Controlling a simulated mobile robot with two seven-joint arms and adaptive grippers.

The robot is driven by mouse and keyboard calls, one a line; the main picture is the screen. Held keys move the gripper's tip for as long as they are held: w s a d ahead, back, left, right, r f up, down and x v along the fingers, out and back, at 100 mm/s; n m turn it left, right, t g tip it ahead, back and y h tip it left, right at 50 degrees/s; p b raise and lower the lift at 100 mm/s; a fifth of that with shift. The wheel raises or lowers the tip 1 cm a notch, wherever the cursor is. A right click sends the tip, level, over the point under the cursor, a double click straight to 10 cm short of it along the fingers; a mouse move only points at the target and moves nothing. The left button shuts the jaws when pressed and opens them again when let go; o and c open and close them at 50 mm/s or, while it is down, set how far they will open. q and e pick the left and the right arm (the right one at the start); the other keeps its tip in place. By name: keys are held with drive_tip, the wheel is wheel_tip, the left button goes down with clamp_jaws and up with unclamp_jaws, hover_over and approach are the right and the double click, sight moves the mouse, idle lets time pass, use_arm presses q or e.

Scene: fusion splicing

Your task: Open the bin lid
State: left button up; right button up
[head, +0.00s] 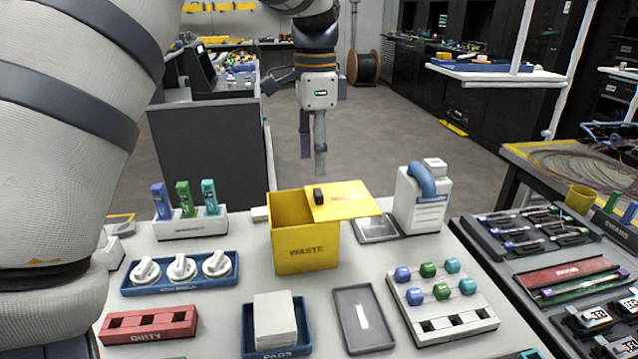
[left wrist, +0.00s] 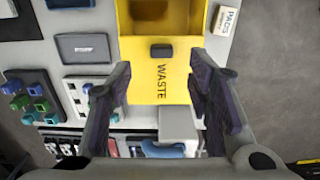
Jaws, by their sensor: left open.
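The yellow waste bin (head: 305,252) stands on the white table in the head view. Its yellow lid (head: 352,205) sits off to the right, overhanging that side and leaving the left part of the opening uncovered. A black knob (head: 319,196) is on the lid near its left edge. In the left wrist view the bin's open inside (left wrist: 184,15) shows at the top, with the lid (left wrist: 168,84) and knob (left wrist: 161,50) below it. My left gripper (head: 313,162) is open and empty above the bin, apart from the knob. My right gripper is not in view.
A white bottle with a blue spout (head: 425,205) stands right of the bin. A pads tray (head: 276,352), a grey tray (head: 366,322) and a block with colored knobs (head: 440,300) lie in front. A holder with several upright colored tools (head: 190,228) is to the left.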

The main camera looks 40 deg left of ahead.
sight(317, 191)
use_arm(q)
wheel_tip(317, 191, down, 7)
drive_tip(key=shift+w+f, duration=0.1)
drive_tip(key=shift+w, duration=0.05)
drive_tip(key=shift+c, duration=0.6)
clamp_jaws()
